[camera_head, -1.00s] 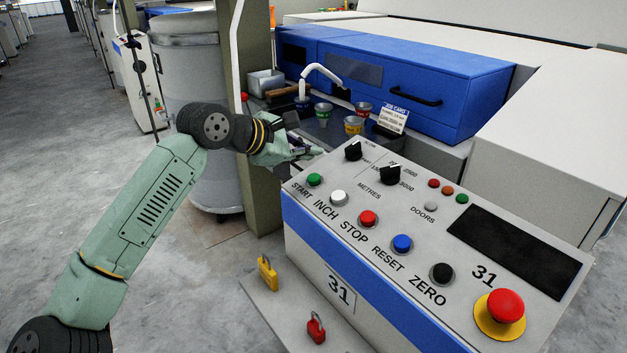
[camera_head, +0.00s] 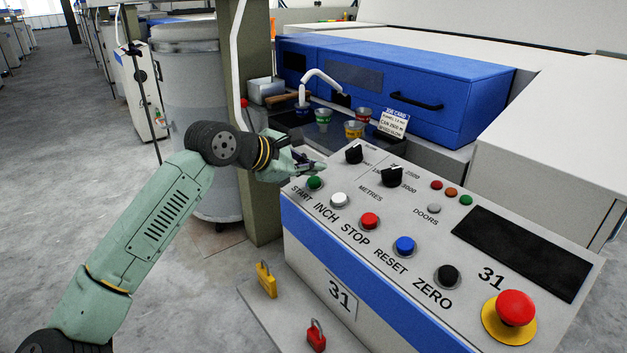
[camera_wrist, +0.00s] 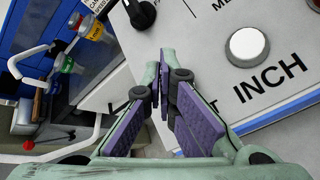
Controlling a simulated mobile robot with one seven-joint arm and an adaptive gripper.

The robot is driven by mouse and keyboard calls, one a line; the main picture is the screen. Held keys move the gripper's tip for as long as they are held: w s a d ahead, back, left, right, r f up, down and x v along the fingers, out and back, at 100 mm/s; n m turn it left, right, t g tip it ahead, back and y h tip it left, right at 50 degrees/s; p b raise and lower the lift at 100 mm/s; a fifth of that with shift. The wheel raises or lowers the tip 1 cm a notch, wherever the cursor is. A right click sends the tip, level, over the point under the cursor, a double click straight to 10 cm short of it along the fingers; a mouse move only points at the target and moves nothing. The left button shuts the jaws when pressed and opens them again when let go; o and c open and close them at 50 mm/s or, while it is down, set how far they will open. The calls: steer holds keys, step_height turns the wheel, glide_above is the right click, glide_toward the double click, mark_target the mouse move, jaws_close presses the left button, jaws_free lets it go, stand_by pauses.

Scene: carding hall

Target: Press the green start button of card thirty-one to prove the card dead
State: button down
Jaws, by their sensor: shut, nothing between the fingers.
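The green start button (camera_head: 314,182) is at the left end of the button row on card thirty-one's sloped grey control panel (camera_head: 400,215), above the word START. My gripper (camera_head: 318,166) is shut and empty, with its fingertips just above and behind this button in the head view. I cannot tell whether they touch the panel. In the wrist view my gripper (camera_wrist: 163,88) shows its purple-padded fingers close together over the panel. They cover most of the word START, and the green button is hidden there. The white inch button (camera_wrist: 246,46) lies to their right.
Red stop (camera_head: 369,221), blue reset (camera_head: 404,246) and black zero (camera_head: 447,275) buttons follow along the row. A red emergency mushroom (camera_head: 515,308) sits at the right end. Black knobs (camera_head: 354,154) rise behind the start button. Yellow (camera_head: 265,280) and red padlocks (camera_head: 316,336) are below.

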steer(key=shift+f, duration=0.2)
stand_by(0.6)
steer(key=shift+w+f+b, duration=0.1)
steer(key=shift+f+b, duration=0.15)
steer(key=shift+b, duration=0.45)
steer(key=shift+d+f+b, duration=0.15)
steer(key=shift+f+b, duration=0.35)
steer(key=shift+b, duration=0.05)
stand_by(0.5)
steer(key=shift+r, duration=0.1)
steer(key=shift+a+r, duration=0.2)
steer(key=shift+r, duration=0.6)
steer(key=r, duration=0.1)
steer(key=r+p, duration=0.1)
steer(key=r, duration=0.1)
steer(key=s+a+r+p, duration=0.1)
steer(key=r, duration=0.1)
stand_by(0.4)
steer(key=shift+d, duration=0.1)
